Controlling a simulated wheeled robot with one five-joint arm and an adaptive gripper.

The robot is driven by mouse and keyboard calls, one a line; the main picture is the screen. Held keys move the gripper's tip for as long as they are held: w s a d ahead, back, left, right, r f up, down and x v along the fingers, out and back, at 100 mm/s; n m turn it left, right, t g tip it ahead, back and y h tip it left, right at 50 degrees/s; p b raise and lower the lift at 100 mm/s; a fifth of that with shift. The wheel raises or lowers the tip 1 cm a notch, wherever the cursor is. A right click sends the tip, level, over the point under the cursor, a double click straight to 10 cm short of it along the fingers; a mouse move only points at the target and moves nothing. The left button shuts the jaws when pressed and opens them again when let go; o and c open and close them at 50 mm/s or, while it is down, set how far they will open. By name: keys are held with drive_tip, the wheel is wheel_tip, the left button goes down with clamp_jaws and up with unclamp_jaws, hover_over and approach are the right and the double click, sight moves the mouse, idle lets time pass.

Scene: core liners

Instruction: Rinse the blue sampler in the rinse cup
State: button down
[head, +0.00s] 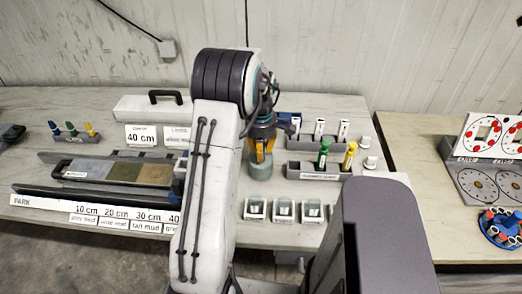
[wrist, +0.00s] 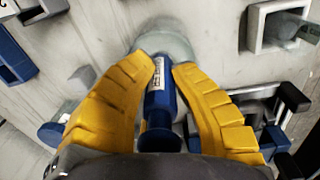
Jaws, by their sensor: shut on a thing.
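My gripper (wrist: 160,68) is shut on the blue sampler (wrist: 160,105), with one yellow finger on each side of it. A white label shows on the sampler's barrel. The rinse cup (wrist: 172,42), pale grey-green, lies just beyond the fingertips in the wrist view. In the head view my gripper (head: 262,152) points down right above the rinse cup (head: 259,170), and the fingertips overlap its rim. The sampler's lower end is hidden, so I cannot tell how deep it is in the cup.
A grey rack (head: 318,171) right of the cup holds a green sampler (head: 323,154) and a yellow sampler (head: 349,156). Small open boxes (head: 284,210) stand in front. A long core tray (head: 90,170) lies left. A small rack (head: 74,136) stands at far left.

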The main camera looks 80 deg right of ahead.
drive_tip(key=shift+f, duration=0.4)
drive_tip(key=shift+r, duration=0.15)
drive_tip(key=shift+r+p, duration=0.3)
drive_tip(key=shift+r, duration=0.3)
drive_tip(key=shift+r, duration=0.1)
drive_tip(key=shift+r+p, duration=3.2)
drive_tip(key=shift+r, duration=1)
drive_tip(key=shift+f, duration=0.2)
